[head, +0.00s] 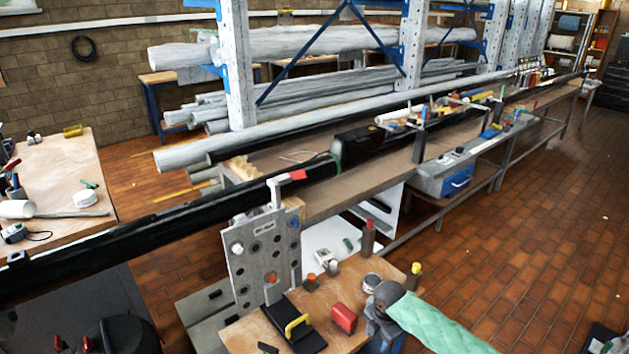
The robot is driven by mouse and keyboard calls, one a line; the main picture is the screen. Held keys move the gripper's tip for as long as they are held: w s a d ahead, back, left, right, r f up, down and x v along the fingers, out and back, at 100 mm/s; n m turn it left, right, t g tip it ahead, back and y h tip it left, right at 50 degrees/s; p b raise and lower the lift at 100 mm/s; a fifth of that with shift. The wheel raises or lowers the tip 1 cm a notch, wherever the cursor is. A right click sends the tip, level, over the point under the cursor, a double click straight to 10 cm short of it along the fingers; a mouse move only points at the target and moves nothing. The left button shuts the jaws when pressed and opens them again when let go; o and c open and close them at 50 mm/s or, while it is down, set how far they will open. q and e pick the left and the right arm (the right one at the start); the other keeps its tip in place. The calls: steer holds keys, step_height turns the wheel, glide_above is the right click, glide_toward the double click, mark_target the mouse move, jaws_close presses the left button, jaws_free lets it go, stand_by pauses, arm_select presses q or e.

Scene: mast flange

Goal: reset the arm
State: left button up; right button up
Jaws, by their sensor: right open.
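My right arm comes in from the lower right in a pale green quilted sleeve. My right gripper (379,300) is dark grey, open, and over the right part of the small wooden bench top (377,268). I see nothing between its fingers, though their tips are small and hard to make out. A grey metal flange plate (243,262) with several holes stands upright on the bench, left of the gripper and apart from it. A long black mast (130,241) runs diagonally behind the plate. My left gripper does not show.
On the bench are a red block (344,318), a black item with a yellow handle (298,326) and several small capped cylinders. A long workbench (345,190) with tools runs behind. A wooden table (60,165) stands left. The brick floor (540,220) at right is mostly clear.

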steer(key=s+a+f+m+t, duration=0.1)
steer(key=s+f+m, duration=0.35)
steer(key=f, duration=0.35)
steer(key=s+a+f+m+y, duration=0.1)
steer(key=s+f+m, duration=0.35)
steer(key=f, duration=0.35)
steer(key=s+a+f+m+t, duration=0.1)
steer(key=s+f+m, duration=0.2)
steer(key=s+f, duration=0.35)
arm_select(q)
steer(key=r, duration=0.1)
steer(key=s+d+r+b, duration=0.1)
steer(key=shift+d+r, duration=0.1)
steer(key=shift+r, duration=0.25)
arm_select(e)
steer(key=s+d+f+m, duration=0.2)
steer(key=s+f+m, duration=0.3)
steer(key=s+f, duration=0.4)
steer(key=s+d+f+m+h, duration=0.1)
steer(key=s+f+m, duration=0.4)
steer(key=s+f, duration=0.4)
steer(key=s, duration=0.7)
steer(key=shift+s+d+f+g, duration=0.15)
steer(key=shift+d+f+g, duration=0.15)
steer(key=shift+d, duration=0.1)
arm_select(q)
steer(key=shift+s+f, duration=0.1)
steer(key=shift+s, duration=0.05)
